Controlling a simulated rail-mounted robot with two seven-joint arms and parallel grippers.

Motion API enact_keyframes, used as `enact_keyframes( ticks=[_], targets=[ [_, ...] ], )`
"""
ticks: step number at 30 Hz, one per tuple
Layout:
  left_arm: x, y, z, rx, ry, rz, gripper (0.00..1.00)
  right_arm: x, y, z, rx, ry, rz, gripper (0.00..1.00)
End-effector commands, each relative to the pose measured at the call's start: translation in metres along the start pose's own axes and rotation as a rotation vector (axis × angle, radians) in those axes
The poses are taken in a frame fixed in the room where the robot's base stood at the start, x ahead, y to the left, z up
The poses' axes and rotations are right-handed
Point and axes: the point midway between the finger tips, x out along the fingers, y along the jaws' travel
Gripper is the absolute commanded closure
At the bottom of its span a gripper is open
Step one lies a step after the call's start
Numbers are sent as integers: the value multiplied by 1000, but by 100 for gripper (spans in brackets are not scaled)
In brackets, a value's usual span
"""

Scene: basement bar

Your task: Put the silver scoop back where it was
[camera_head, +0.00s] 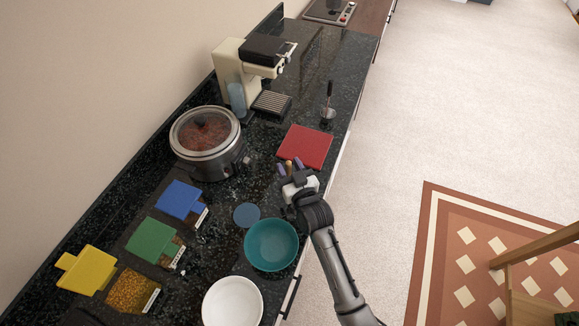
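My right gripper (290,167) is over the counter, just below the red board. Its two purple fingertips stand apart, with a small brass-coloured piece (289,166) showing between them; I cannot tell what it is or whether the fingers touch it. A black-handled tool (329,98) stands upright beyond the red board, with a silvery lower end; I cannot tell whether it is the silver scoop. No other scoop shows clearly. My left gripper is not in view.
A slow cooker (205,135) with a glass lid and a coffee machine (238,75) stand along the wall. A red board (305,146), a teal bowl (271,245), a white bowl (232,302) and a blue disc (246,215) are near my arm. Bare counter lies behind the upright tool.

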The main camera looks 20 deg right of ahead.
Motion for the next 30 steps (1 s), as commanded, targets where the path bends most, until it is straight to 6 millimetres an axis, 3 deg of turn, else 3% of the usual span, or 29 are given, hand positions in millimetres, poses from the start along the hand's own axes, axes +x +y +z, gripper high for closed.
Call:
enact_keyframes(
  ticks=[11, 24, 30],
  targets=[
    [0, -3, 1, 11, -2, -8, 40, -6, 0, -1, 0, -2, 0, 57],
    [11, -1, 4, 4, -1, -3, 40, -84, 0, -1, 0, -1, 0, 57],
    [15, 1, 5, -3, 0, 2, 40, -108, 0, -2, -1, -1, -1, 57]
  ],
)
